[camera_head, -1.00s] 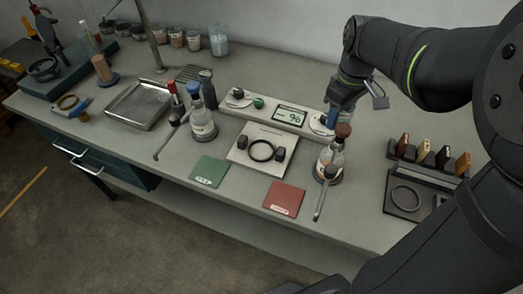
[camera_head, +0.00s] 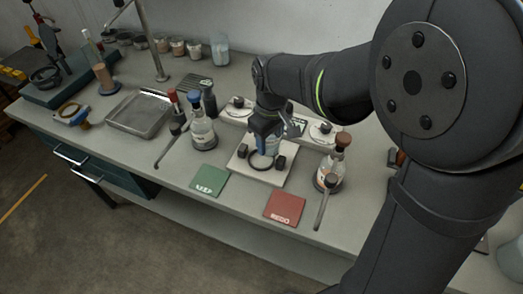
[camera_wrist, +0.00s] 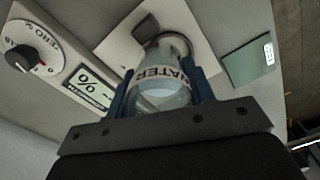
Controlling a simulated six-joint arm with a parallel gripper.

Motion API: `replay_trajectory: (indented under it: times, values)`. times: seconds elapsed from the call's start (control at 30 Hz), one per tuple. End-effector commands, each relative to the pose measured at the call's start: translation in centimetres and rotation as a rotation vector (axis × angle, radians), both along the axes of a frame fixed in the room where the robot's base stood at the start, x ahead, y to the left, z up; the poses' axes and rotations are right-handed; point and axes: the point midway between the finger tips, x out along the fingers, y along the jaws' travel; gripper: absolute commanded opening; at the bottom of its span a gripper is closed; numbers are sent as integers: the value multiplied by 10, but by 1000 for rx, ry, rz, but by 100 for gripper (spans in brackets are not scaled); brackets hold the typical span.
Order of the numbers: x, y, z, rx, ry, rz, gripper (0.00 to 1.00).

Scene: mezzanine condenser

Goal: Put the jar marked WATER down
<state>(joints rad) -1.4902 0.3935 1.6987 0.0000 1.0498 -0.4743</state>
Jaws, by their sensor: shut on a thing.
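The jar marked WATER (camera_wrist: 163,74) is clear glass with a white label and sits between the blue fingers of my gripper (camera_wrist: 162,90) in the wrist view. In the head view my gripper (camera_head: 265,138) is shut on it, over the white square plate (camera_head: 243,168). That plate carries a black ring (camera_head: 260,164) and dark blocks at its sides. The jar's base is over or at the ring; I cannot tell whether it touches. My gripper hides most of the jar in the head view.
A blue-capped bottle (camera_head: 203,134) stands left of the plate, and a brown-capped bottle (camera_head: 334,165) right. A green card (camera_head: 209,181) and a red card (camera_head: 285,209) lie in front. A percent display (camera_wrist: 89,86) and a dial (camera_wrist: 22,59) are behind the plate.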

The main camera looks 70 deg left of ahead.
Motion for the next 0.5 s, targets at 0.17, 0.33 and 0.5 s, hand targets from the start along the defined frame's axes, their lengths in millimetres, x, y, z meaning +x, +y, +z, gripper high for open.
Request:
replay_trajectory:
  times: [0.17, 0.33, 0.5]
  values:
    - [-17, 12, -12, 0, 0, 0, 24]
    - [-19, 13, -21, -2, 0, -2, 24]
    - [-19, 13, -44, -3, 1, -2, 24]
